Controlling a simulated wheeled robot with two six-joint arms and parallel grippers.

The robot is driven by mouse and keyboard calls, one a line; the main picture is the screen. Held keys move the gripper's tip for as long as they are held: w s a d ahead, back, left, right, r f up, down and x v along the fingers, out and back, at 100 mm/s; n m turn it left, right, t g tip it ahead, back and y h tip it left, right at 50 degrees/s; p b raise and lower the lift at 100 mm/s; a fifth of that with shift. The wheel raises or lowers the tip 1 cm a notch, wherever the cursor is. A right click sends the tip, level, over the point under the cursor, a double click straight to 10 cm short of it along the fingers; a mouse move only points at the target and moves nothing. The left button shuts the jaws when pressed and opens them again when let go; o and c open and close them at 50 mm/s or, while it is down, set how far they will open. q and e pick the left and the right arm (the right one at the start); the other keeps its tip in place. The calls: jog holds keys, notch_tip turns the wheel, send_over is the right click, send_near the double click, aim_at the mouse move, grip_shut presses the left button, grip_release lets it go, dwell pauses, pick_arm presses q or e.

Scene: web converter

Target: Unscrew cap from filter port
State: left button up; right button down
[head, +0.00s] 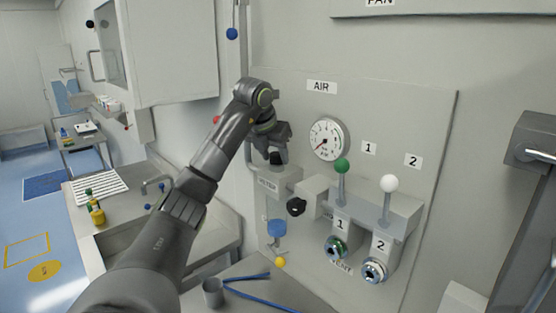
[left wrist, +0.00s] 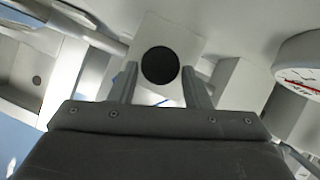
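The dark round cap (head: 277,158) sits on top of the light grey filter port block (head: 275,182) on the wall panel. In the left wrist view, the cap (left wrist: 160,65) is a black disc seen from above, over a pale square face of the block (left wrist: 189,38). My left gripper (head: 273,149) is just above the cap, pointing down. In the left wrist view, its two fingers (left wrist: 161,80) are apart, one on each side of the cap, with visible gaps. Whether the fingertips reach down beside the cap is unclear. My right gripper is not in view.
A pressure gauge (head: 325,138) is close right of the gripper. A black knob (head: 296,207), a green-knobbed lever (head: 341,167) and a white-knobbed lever (head: 389,184) are lower right. A blue bowl-like part (head: 276,228) hangs below the block. A grey cup (head: 212,292) stands below.

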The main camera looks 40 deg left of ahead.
pick_arm(q)
jog(key=shift+o, duration=0.6)
jog(key=shift+r, duration=0.1)
jog(key=shift+m, duration=0.3)
jog(key=shift+a+m+h+p, duration=0.2)
jog(key=shift+m+h, duration=0.15)
jog(key=shift+m, duration=0.25)
jog(key=shift+a+m+h+p, duration=0.15)
jog(key=shift+m+h, duration=0.2)
jog(key=shift+m, duration=0.25)
jog(key=shift+d, duration=0.15)
jog(key=m, duration=0.1)
jog(key=m+h, duration=0.1)
jog(key=m, duration=0.1)
jog(key=shift+a+h, duration=0.3)
